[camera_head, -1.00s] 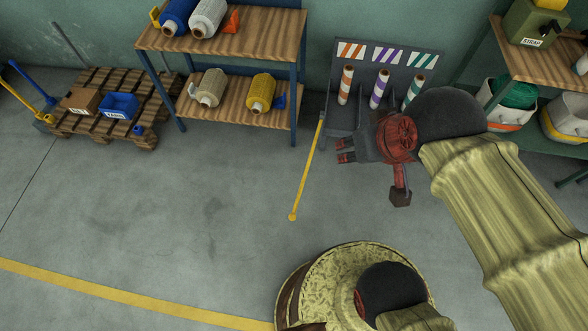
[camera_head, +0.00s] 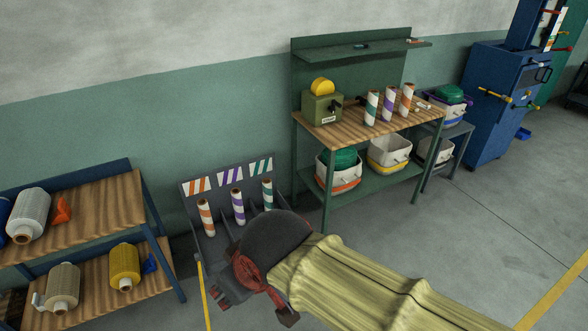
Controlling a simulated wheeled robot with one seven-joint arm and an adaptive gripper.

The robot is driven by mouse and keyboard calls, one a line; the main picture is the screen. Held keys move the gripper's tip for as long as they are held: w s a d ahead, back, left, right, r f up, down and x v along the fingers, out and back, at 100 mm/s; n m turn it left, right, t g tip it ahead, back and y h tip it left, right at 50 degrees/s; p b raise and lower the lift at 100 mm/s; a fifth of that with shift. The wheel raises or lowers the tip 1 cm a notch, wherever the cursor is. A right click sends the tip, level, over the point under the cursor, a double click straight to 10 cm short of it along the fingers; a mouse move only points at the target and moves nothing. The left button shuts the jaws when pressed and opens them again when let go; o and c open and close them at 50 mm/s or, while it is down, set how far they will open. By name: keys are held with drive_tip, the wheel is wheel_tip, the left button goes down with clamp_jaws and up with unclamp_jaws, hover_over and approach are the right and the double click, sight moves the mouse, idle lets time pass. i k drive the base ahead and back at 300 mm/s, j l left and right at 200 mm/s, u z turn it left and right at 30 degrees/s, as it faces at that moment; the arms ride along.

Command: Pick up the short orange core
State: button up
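Two orange-striped white cores show. One orange core (camera_head: 206,217) stands upright at the left of a grey rack (camera_head: 192,259), under an orange-striped label. The other orange core (camera_head: 407,99) stands upright on the wooden-topped bench (camera_head: 345,130), at the right end of a row of three. I cannot tell for certain which is the short one. My gripper (camera_head: 219,292) is low in front of the rack, apart from both cores. Its dark fingers with red parts look spread and empty. My forearm in a yellowish sleeve hides the floor at lower right.
Purple (camera_head: 238,206) and teal (camera_head: 268,195) cores stand in the rack. A green strap machine (camera_head: 322,108) stands on the bench, with bins on its lower shelf. A roll shelf (camera_head: 90,200) is at left. Floor at right is clear.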

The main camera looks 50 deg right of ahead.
sight(408, 89)
drive_tip(key=z, duration=2.3)
drive_tip(key=i+l+u, duration=0.1)
drive_tip(key=i, duration=0.5)
drive_tip(key=i+l+u, duration=0.1)
drive_tip(key=i+l, duration=0.2)
drive_tip(key=i, duration=0.25)
drive_tip(key=i+l, duration=0.3)
drive_tip(key=i, duration=0.3)
drive_tip(key=i+l+u, duration=0.15)
drive_tip(key=i, duration=0.4)
drive_tip(key=i+l+u, duration=0.1)
drive_tip(key=i+l, duration=0.35)
drive_tip(key=i, duration=0.1)
